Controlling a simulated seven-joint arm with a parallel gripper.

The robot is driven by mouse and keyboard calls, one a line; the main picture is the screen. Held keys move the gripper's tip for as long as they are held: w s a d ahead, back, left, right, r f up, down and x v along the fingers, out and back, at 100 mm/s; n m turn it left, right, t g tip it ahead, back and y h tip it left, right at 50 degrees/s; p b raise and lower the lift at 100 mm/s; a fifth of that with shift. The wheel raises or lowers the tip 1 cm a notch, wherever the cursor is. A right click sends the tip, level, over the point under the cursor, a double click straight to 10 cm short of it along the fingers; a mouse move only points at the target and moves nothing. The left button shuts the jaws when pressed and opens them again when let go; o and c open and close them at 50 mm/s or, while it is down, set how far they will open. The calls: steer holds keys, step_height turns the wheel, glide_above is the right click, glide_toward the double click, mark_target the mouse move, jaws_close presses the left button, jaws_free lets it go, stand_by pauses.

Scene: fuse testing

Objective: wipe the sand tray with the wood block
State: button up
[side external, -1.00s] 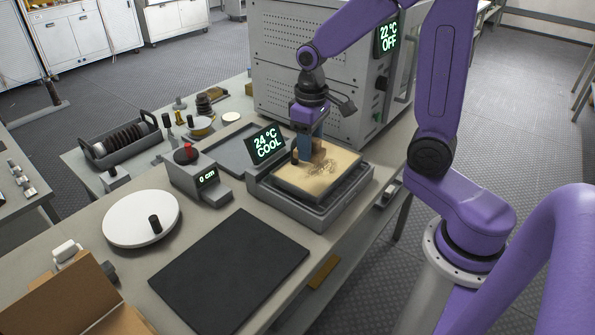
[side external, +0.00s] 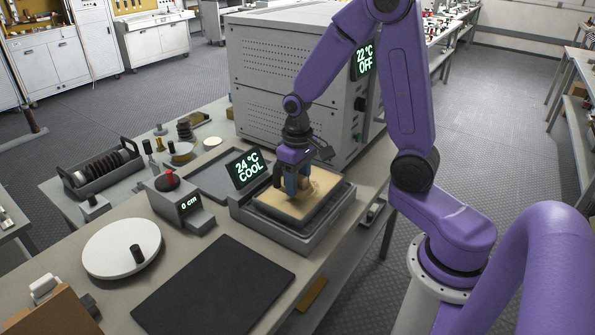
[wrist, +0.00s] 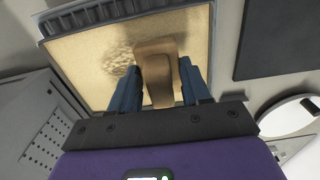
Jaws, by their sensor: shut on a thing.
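The sand tray (side external: 276,206) is a shallow square of tan sand on a grey stand in the side view. It fills the upper middle of the wrist view (wrist: 88,50). A rough, dappled patch marks the sand beside the block. My gripper (side external: 294,187) is low over the tray, pointing down, with blue fingers shut on the wood block (wrist: 155,62). In the wrist view the brown block stands out between both fingers (wrist: 160,88). Its lower end is at or close to the sand; I cannot tell how firmly it touches.
A "24 °C COOL" display (side external: 248,168) stands at the tray's left. A grey oven reading "22 °C OFF" (side external: 290,80) is behind. A "0 cm" device (side external: 182,203), a white disc (side external: 118,250) and a black mat (side external: 215,285) lie to the left and front.

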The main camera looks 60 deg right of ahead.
steer(key=shift+f, duration=0.5)
steer(key=shift+d+f, duration=0.45)
steer(key=shift+d, duration=0.05)
steer(key=shift+c, duration=0.4)
steer(key=shift+d+f, duration=0.2)
steer(key=shift+d, duration=1.75)
steer(key=shift+a, duration=2.6)
steer(key=shift+w+d, duration=0.35)
steer(key=shift+d, duration=2.2)
steer(key=shift+a, duration=2.5)
steer(key=shift+d+r, duration=0.1)
steer(key=shift+r, duration=4.05)
